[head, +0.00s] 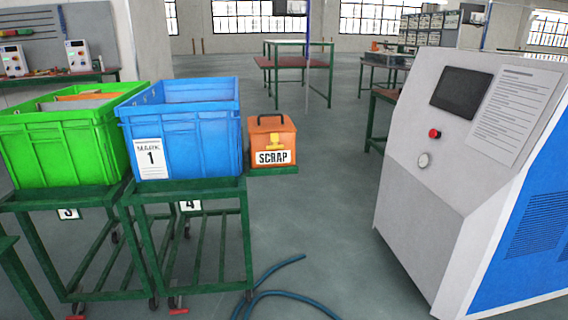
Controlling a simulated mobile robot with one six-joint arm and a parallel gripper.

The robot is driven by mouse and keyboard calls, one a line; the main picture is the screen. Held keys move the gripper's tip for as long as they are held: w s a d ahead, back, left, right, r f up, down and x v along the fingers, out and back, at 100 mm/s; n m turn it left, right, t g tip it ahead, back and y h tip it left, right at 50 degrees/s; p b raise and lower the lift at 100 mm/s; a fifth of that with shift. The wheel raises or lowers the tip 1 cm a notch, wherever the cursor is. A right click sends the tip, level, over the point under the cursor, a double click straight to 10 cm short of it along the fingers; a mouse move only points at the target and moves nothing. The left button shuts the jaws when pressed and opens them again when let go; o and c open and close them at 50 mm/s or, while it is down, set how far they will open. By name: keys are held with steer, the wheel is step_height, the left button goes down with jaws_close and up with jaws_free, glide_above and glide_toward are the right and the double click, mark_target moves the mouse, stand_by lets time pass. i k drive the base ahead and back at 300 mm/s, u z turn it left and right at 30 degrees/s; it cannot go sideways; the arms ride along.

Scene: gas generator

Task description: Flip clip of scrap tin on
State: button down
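The scrap tin (284,139) is an orange box with a dark handle on top and a white SCRAP label on its front. It sits on a small green shelf at the right side of the cart with the blue crate. A yellow clip (273,141) shows on the tin's front, just above the label. The clip is too small to tell whether it is flipped on or off. The tin's lid looks closed. My gripper is not in view.
A blue crate (187,131) marked 1 and a green crate (60,151) stand on green wheeled carts left of the tin. A blue hose (285,293) lies on the floor. A grey machine (420,152) stands at right. The floor between is mostly clear.

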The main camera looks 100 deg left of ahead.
mark_target(275, 140)
steer(key=u, duration=0.2)
steer(key=i, duration=0.45)
steer(key=u, duration=0.3)
steer(key=k, duration=0.2)
steer(key=u, duration=2.4)
steer(key=k, duration=0.2)
steer(key=u, duration=1.75)
